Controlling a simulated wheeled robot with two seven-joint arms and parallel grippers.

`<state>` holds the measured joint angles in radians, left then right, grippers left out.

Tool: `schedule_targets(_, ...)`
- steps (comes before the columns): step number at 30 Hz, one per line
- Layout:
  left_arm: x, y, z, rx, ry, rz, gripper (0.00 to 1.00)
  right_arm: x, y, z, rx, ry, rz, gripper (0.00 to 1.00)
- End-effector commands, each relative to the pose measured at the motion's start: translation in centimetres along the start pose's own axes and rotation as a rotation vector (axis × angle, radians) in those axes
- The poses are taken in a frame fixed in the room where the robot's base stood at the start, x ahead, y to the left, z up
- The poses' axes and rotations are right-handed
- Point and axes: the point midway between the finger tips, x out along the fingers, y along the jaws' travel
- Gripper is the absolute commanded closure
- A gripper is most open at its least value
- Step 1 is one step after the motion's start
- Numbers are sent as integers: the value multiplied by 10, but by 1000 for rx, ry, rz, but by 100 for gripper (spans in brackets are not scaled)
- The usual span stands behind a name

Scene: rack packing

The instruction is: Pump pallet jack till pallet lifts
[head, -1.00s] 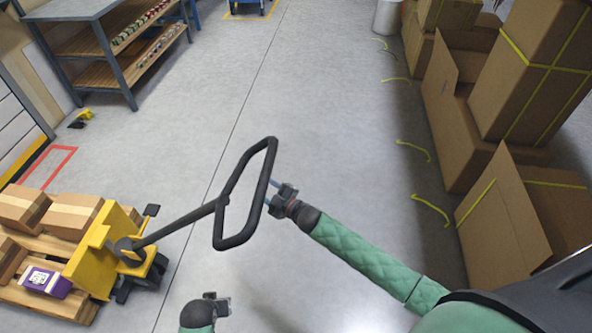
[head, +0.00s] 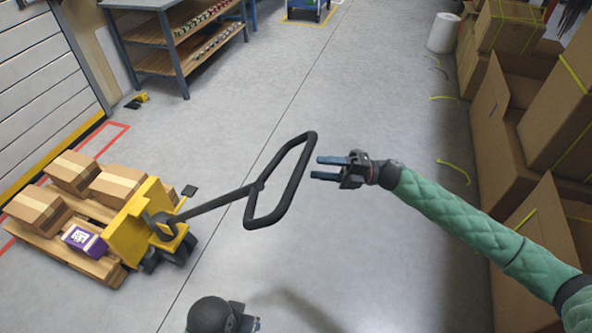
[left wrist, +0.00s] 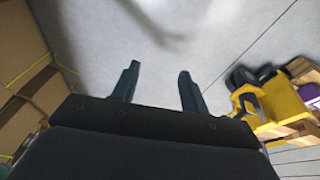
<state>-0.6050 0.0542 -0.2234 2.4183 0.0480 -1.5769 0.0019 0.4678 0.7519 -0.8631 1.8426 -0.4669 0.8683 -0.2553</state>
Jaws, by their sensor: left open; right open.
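The yellow pallet jack (head: 135,228) stands at the left, with its black loop handle (head: 266,212) tilted out toward the middle. A wooden pallet (head: 60,243) sits at the jack and carries several cardboard boxes (head: 72,172) and a purple box (head: 82,239). My right gripper (head: 320,168) is open and empty, just right of the handle loop, its fingers pointing at it with a small gap. My left gripper shows only partly at the bottom edge of the head view; in the left wrist view its fingers (left wrist: 156,85) are open and empty above bare floor. The jack also shows there (left wrist: 275,105).
A shelf workbench (head: 180,45) stands at the back left. Large cardboard boxes (head: 500,130) line the right side, with yellow straps (head: 453,171) on the floor beside them. The middle floor is clear.

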Motion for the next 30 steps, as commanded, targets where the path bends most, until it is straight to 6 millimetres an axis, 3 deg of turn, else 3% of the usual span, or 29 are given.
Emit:
schedule_targets(8,-14,-4,2,-6,-19,-12,56,18,4,-2,-4,10,1,55)
schedule_targets(17,-40,-17,7,-25,-70,-45,56,60,4,-2,-4,9,1,55)
schedule_targets(22,-31,-21,10,-30,-90,-54,56,76,3,-1,-4,7,0,55)
schedule_targets(30,-29,-22,10,-31,-92,-56,56,78,1,-2,-3,6,-1,55)
